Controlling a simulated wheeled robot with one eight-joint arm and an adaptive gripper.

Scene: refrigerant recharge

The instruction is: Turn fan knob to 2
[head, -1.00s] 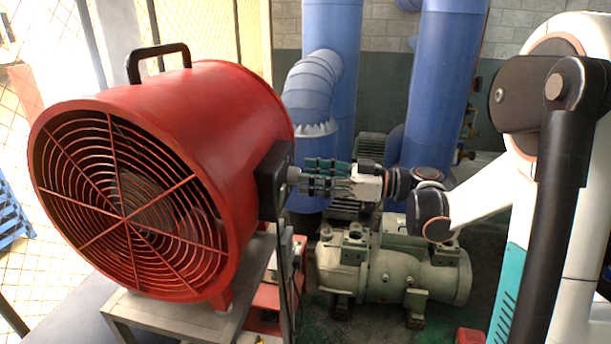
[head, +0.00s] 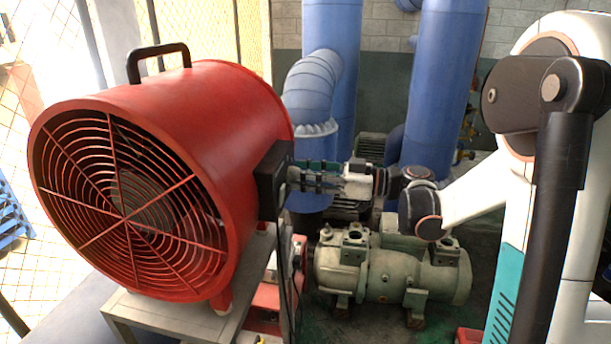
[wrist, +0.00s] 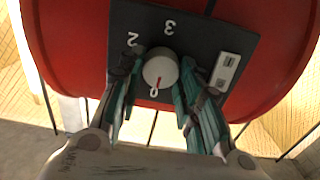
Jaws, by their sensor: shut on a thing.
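The red drum fan (head: 200,130) stands on a metal stand, its grille facing left. Its black control box (head: 272,180) is on the right side. In the wrist view, the round white fan knob (wrist: 161,66) sits on the dark control plate (wrist: 200,40), which bears the marks 0, 2 and 3. The knob's red mark points down in the picture, toward the 0. My gripper (wrist: 160,74) is shut on the knob, one finger on each side. In the head view my gripper (head: 296,178) reaches the box from the right; the knob is hidden there.
A light rocker switch (wrist: 226,68) sits on the plate right of the knob. A grey-green pump (head: 390,268) stands below my arm. Blue pipes (head: 440,90) rise behind it. A dark cable (head: 283,265) hangs below the box.

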